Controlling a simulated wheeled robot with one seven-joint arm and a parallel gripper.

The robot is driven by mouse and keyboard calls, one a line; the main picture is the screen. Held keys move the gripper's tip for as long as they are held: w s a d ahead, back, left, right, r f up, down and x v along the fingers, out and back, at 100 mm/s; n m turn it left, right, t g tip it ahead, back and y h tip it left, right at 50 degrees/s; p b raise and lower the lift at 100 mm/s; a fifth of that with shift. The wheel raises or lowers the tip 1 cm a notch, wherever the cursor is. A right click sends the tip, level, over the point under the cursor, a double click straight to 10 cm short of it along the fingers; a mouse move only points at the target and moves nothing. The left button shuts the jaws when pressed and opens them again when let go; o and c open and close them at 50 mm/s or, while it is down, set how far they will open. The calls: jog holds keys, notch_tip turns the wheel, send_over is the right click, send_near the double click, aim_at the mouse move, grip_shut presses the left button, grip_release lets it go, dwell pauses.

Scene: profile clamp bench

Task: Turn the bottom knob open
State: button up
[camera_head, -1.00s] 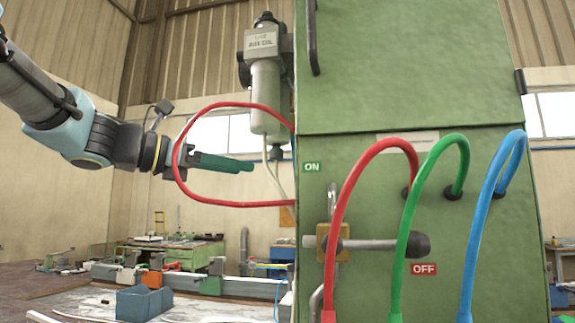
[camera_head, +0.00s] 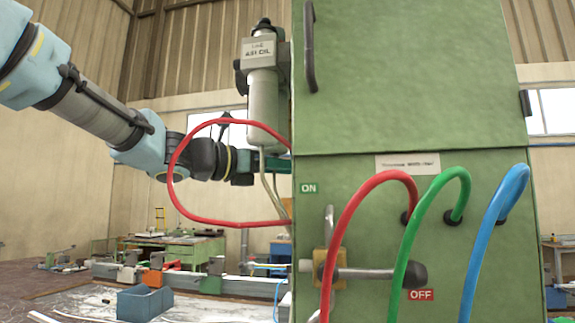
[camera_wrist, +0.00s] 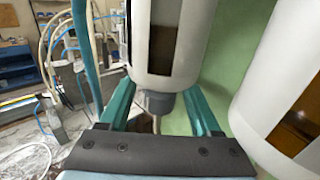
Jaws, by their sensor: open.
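A filter unit with a white cylindrical bowl (camera_head: 262,100) is mounted at the left side of the green cabinet; the bowl also shows in the wrist view (camera_wrist: 165,40). A dark grey bottom knob (camera_wrist: 156,102) sits under the bowl in the wrist view. My gripper (camera_wrist: 160,96) is open, with one teal finger on each side of the knob and visible gaps. In the head view my gripper (camera_head: 270,164) is below the bowl, partly hidden by pale tubes and the cabinet edge, and the knob cannot be made out.
A red hose (camera_head: 172,180) loops in front of my arm's end. The green cabinet (camera_head: 410,80) stands close on the right. A second white bowl (camera_wrist: 285,80) is near the right finger. A lever valve (camera_head: 380,274) points toward the OFF label.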

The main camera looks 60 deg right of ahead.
jog(key=shift+c, duration=0.2)
grip_shut()
dwell(0.3)
